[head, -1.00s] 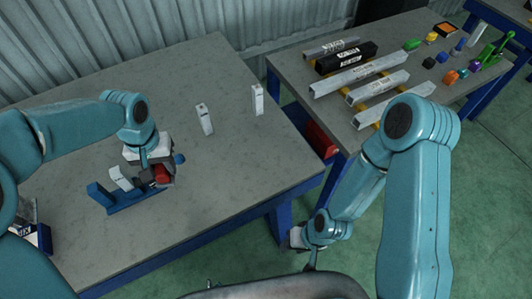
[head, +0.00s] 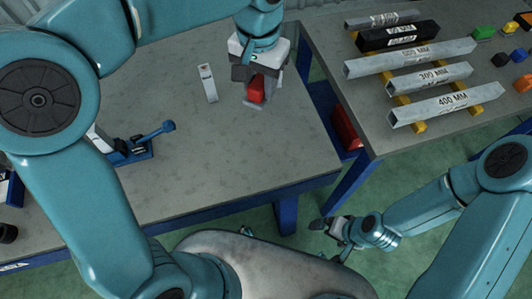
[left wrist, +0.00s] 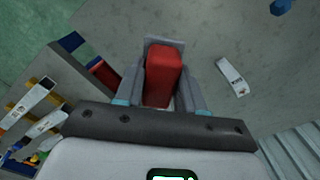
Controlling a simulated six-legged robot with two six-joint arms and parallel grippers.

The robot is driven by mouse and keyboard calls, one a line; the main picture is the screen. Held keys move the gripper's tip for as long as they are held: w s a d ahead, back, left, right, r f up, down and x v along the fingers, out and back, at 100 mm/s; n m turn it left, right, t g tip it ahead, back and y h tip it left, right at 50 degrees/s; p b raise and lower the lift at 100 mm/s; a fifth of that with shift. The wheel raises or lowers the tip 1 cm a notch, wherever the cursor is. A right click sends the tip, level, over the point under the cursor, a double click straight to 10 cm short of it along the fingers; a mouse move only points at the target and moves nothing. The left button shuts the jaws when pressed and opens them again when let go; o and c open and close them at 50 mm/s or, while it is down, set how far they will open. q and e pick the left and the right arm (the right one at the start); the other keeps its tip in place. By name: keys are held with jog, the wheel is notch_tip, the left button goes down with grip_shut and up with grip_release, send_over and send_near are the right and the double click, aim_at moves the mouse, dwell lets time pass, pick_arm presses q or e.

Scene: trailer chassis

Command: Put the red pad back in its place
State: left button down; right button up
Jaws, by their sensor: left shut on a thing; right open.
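The red pad (head: 257,91) is held in my left gripper (head: 256,96) above the right part of the left table. In the left wrist view the red pad (left wrist: 163,76) sits between the two grey fingers, which are shut on it. A blue fixture with a lever (head: 134,151) stands on the same table to the left, partly hidden by my left arm. My right gripper (head: 326,226) is open and empty, low in front of the tables' near edges.
The right table holds metal bars (head: 445,103) on yellow supports, a black bar (head: 398,36) and small coloured objects. A red object (head: 346,128) shows in the gap between the tables.

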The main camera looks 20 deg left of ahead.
pick_arm(q)
jog(key=shift+s+d+m+b, duration=0.1)
jog(key=shift+s+m+b, duration=0.3)
jog(key=shift+s, duration=0.55)
notch_tip(320, 180, down, 14)
jog(key=shift+f+b, duration=0.1)
jog(key=shift+b, duration=0.65)
jog(key=shift+w+f, duration=0.15)
jog(key=shift+f, duration=0.15)
notch_tip(320, 180, down, 4)
jog(key=shift+r, duration=0.2)
jog(key=shift+f, duration=0.3)
pick_arm(e)
jog(key=f, duration=0.3)
jog(key=shift+s+f, duration=0.2)
jog(key=shift+f, duration=0.15)
jog(key=shift+a, duration=0.1)
pick_arm(q)
jog(key=shift+f+b, duration=0.15)
jog(key=shift+b, duration=0.3)
jog(key=c, duration=0.7)
grip_release()
pick_arm(e)
jog(key=shift+f, duration=0.15)
